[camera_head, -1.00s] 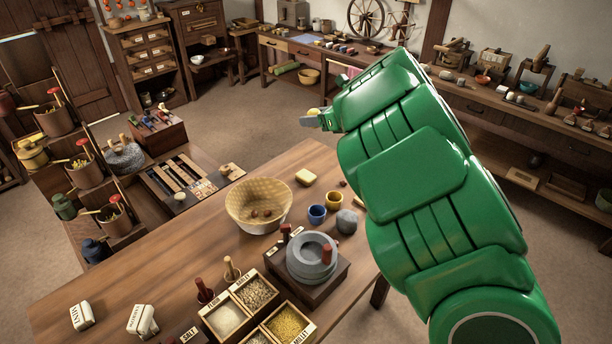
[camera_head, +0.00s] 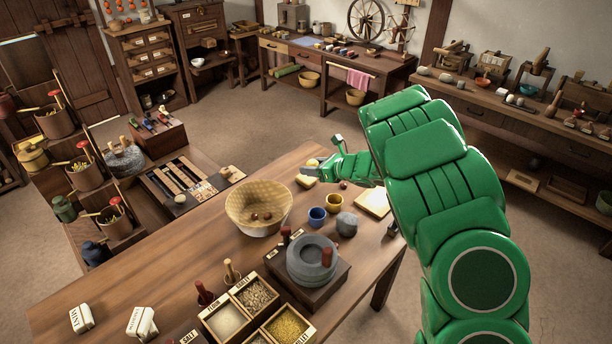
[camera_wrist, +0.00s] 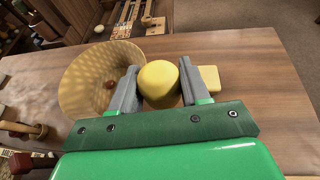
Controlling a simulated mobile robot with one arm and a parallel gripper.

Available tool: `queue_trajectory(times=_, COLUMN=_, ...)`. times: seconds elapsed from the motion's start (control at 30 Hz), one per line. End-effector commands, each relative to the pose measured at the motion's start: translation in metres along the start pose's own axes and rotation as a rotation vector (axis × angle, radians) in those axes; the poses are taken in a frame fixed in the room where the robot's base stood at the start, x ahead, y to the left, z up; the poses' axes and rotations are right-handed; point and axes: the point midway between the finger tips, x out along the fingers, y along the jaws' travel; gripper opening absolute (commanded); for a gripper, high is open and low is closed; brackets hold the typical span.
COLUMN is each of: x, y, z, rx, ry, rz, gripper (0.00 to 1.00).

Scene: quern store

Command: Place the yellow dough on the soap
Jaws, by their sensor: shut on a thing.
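My gripper (camera_head: 318,168) is shut on the yellow dough (camera_wrist: 159,82), a smooth rounded lump between its two grey fingers in the wrist view. The dough also shows small at the fingertips in the head view (camera_head: 313,162). A pale yellow bar (camera_head: 305,182), which looks like the soap, lies flat on the table behind the basket. In the wrist view the bar (camera_wrist: 209,78) is just right of the right finger, partly hidden by the gripper. The dough is held above the table, close to the bar. I cannot tell the exact height gap.
A tan board (camera_head: 374,204) lies right, beside my arm.

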Motion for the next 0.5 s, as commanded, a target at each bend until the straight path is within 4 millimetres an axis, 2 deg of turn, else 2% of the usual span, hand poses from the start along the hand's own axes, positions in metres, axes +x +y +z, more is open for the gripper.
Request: queue_trajectory(times=0.5, x=0.045, y=-0.038, z=-0.006, rx=-0.002, ry=-0.001, rz=-0.001, gripper=0.15)
